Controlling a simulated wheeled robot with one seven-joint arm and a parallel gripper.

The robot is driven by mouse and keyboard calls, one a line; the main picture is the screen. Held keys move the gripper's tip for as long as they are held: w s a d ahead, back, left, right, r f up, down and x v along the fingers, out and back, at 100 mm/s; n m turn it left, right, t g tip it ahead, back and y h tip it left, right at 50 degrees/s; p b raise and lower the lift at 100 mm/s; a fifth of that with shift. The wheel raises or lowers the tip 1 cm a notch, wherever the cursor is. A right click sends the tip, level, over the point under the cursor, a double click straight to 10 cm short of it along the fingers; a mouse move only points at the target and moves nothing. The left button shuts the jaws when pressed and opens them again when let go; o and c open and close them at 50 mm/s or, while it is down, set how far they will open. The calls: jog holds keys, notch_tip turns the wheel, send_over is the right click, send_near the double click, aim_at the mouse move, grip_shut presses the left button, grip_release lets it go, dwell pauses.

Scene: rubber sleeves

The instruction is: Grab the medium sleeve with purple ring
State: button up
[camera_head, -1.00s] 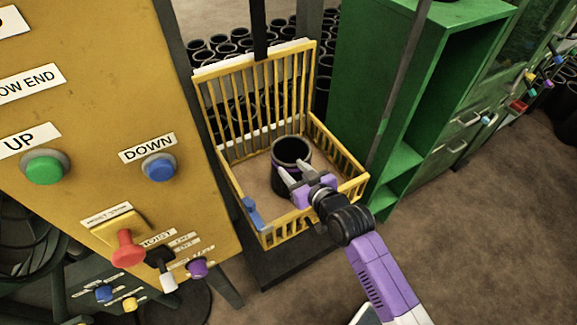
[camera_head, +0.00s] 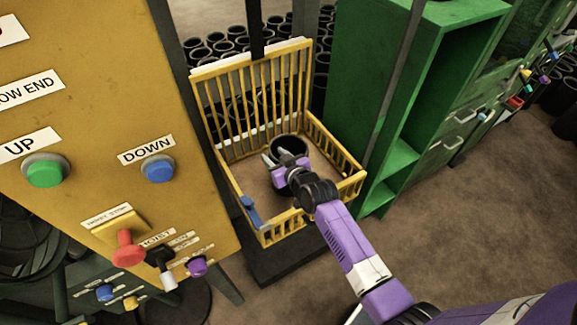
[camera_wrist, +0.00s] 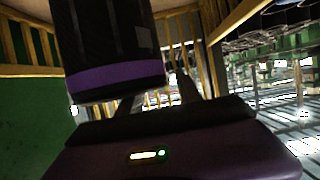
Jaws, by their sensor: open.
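A black sleeve (camera_head: 291,145) with an open top stands in the yellow basket (camera_head: 350,180). My gripper (camera_head: 279,157) is open in the basket, at the sleeve's near left side, and covers much of its lower part. In the wrist view the sleeve (camera_wrist: 112,35) looms large, left of centre, with a purple ring (camera_wrist: 118,77) near one end. One finger of my gripper (camera_wrist: 155,95) is partly hidden by the sleeve; the other shows just right of it. I cannot tell whether the fingers touch the sleeve.
Yellow basket bars surround the sleeve, with a blue handle (camera_head: 250,211) on the near left edge. A yellow control panel (camera_head: 90,110) stands at left and a green cabinet (camera_head: 365,95) at right. Several black sleeves (camera_head: 215,47) are stacked behind the basket.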

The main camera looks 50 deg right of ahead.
jog(key=shift+w+d+f, duration=0.15)
jog(key=shift+w+f, duration=0.05)
jog(key=shift+w, duration=0.25)
jog(key=c, duration=0.9)
grip_shut()
jog(key=shift+f, duration=0.2)
jog(key=shift+r, duration=0.15)
